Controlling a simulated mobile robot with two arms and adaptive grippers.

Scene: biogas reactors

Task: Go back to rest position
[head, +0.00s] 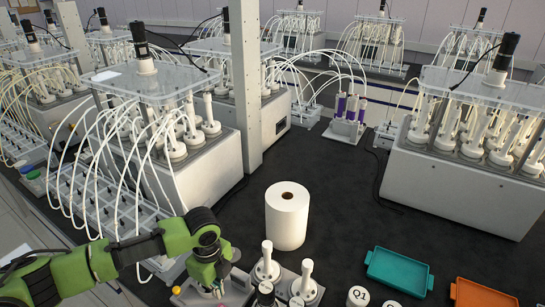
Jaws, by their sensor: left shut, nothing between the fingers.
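My left arm, green and black, comes in from the lower left of the head view. My left gripper (210,277) points down at the bottom of the view, over the left end of a grey holder with white-topped bottles. It is shut with nothing between its fingers. Its fingertips are small and partly hard to make out against the holder. My right gripper is not in view.
A white paper roll (287,217) stands just beyond the bottles (266,266). A teal tray (399,270) and an orange tray (483,293) lie at lower right. Reactor units (180,160) with white tubes stand left, right and behind. Black bench top (340,215) is clear mid-right.

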